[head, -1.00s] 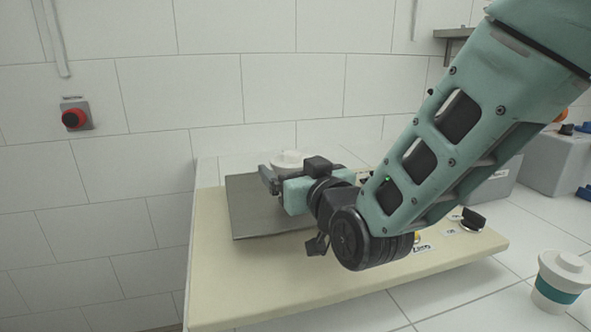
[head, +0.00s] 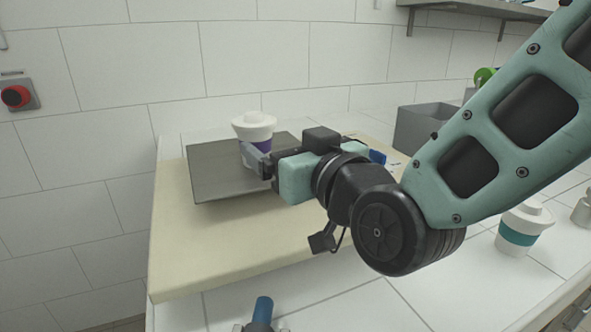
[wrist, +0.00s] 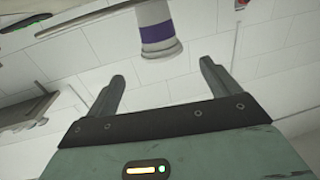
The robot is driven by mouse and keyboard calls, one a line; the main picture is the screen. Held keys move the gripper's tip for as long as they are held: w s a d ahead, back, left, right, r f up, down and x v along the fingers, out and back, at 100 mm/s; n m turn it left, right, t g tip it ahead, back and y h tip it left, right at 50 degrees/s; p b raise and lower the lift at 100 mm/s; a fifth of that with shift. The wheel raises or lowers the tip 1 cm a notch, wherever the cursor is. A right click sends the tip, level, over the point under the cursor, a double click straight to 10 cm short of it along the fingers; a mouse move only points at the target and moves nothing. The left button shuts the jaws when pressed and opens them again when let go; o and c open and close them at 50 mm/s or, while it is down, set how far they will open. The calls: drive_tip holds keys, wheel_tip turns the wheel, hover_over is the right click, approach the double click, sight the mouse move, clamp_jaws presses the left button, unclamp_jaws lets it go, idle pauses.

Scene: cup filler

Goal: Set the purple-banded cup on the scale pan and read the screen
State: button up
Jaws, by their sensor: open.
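The purple-banded cup (head: 254,128), with a white lid, stands upright at the scale pan (head: 215,178), towards its back right. Its foot is hidden behind my gripper (head: 258,163) in the head view. My gripper is at the near right side of the cup. In the wrist view the cup (wrist: 157,28) shows beyond the fingertips, and my gripper (wrist: 163,77) is open with nothing between its fingers. The fingers look apart from the cup. The scale's screen cannot be made out; my arm covers the right part of the cream scale body (head: 200,260).
A teal-banded cup (head: 522,228) stands on the white tiled counter to the right. A grey bin (head: 425,130) is at the back right. A red button (head: 16,96) is on the wall. A blue-topped object (head: 262,311) is at the front edge.

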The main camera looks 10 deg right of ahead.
drive_tip(key=shift+b+v, duration=1.2)
drive_tip(key=shift+b, duration=1.2)
drive_tip(key=s+g+p, duration=0.1)
drive_tip(key=g+p, duration=0.1)
drive_tip(key=s+a+f+n+g+p, duration=0.1)
drive_tip(key=g+p, duration=0.1)
drive_tip(key=p, duration=0.1)
drive_tip(key=s+a+n+g+p, duration=0.1)
drive_tip(key=g+p, duration=0.1)
drive_tip(key=p, duration=0.1)
drive_tip(key=shift+s+f, duration=0.2)
drive_tip(key=shift+s, duration=0.05)
drive_tip(key=s+d+g+h+p, duration=0.6)
drive_tip(key=s+d+g+p, duration=0.4)
drive_tip(key=s+p, duration=0.3)
drive_tip(key=shift+s+d+n+h, duration=0.4)
drive_tip(key=shift+s, duration=0.1)
